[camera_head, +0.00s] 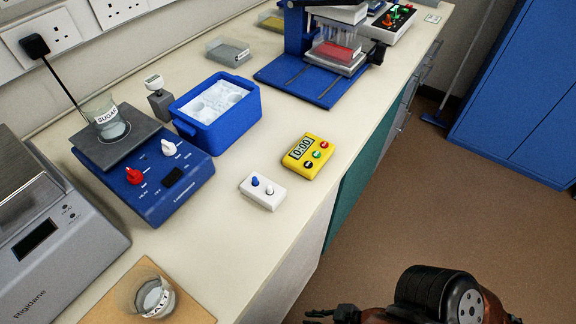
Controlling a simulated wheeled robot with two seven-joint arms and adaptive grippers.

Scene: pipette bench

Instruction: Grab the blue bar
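A small blue bar (255,181) stands upright in a white block (263,192) near the bench's front edge. A pale bar (269,190) stands beside it in the same block. Part of a dark gripper (331,314), which I take as my right one, shows at the bottom edge, off the bench and well below the block. The frame cuts it off, so I cannot tell whether it is open or shut. It is apart from the blue bar. My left gripper is not in view.
A yellow timer (308,157) lies right of the block. A blue tub of ice (217,110) and a blue stirrer hotplate (145,175) with a beaker (106,121) stand behind. The bench between dish and block is clear.

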